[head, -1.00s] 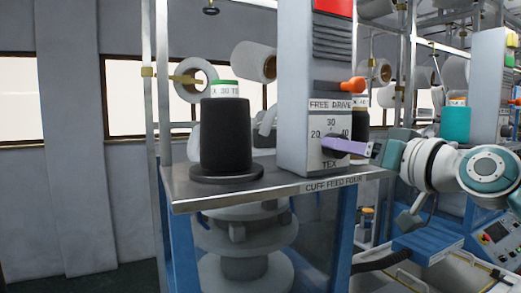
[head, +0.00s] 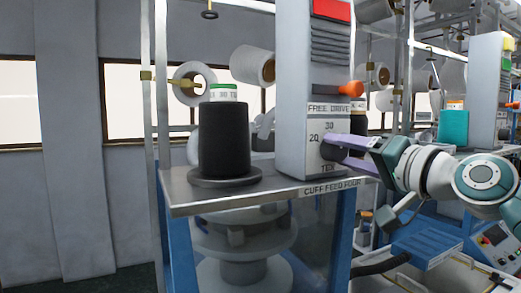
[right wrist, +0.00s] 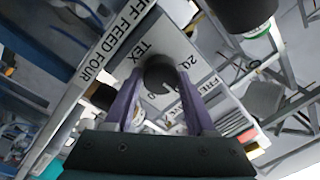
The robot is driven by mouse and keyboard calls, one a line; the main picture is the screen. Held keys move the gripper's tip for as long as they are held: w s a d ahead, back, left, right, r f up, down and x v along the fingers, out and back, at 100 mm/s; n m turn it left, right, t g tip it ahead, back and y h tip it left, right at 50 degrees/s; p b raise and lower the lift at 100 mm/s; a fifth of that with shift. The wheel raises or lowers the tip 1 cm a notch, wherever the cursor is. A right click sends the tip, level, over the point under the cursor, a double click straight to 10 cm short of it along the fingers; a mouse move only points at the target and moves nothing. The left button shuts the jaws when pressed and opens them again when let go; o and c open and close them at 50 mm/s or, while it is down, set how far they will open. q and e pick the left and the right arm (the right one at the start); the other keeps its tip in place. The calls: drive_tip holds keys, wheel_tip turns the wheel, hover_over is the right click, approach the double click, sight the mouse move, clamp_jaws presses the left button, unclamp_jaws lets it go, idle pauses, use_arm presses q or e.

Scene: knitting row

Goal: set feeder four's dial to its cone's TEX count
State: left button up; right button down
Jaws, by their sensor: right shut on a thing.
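Feeder four's dial is a dark round knob (right wrist: 158,72) on the grey feeder housing (head: 300,90). Around it are the marks 20 and 30, with TEX below; 40 is hidden behind my gripper in the head view. My right gripper (head: 332,148) is shut on the dial, its two purple fingers on either side of it in the right wrist view (right wrist: 160,95). The dial's pointer cannot be made out clearly. The black yarn cone (head: 224,140) stands upright left of the housing, with a green-topped label (head: 223,94) that reads 30 TE, partly cut off by the curve. My left gripper is not in view.
The metal shelf (head: 185,192) carries the label CUFF FEED FOUR (head: 331,188). An orange knob (head: 349,89) juts out above the dial, near the FREE DRIVE label (head: 329,108). A teal cone (head: 453,127) stands at another feeder behind my right arm.

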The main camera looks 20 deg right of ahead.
idle(0.4)
drive_tip(key=shift+c, duration=1.1)
unclamp_jaws()
drive_tip(key=shift+s+f, duration=0.15)
drive_tip(key=shift+s, duration=0.4)
drive_tip(key=s+d+b, duration=0.1)
drive_tip(key=s+b, duration=0.2)
drive_tip(key=s, duration=0.5)
drive_tip(key=shift+s+b, duration=0.35)
drive_tip(key=shift+s, duration=0.05)
drive_tip(key=shift+f, duration=0.1)
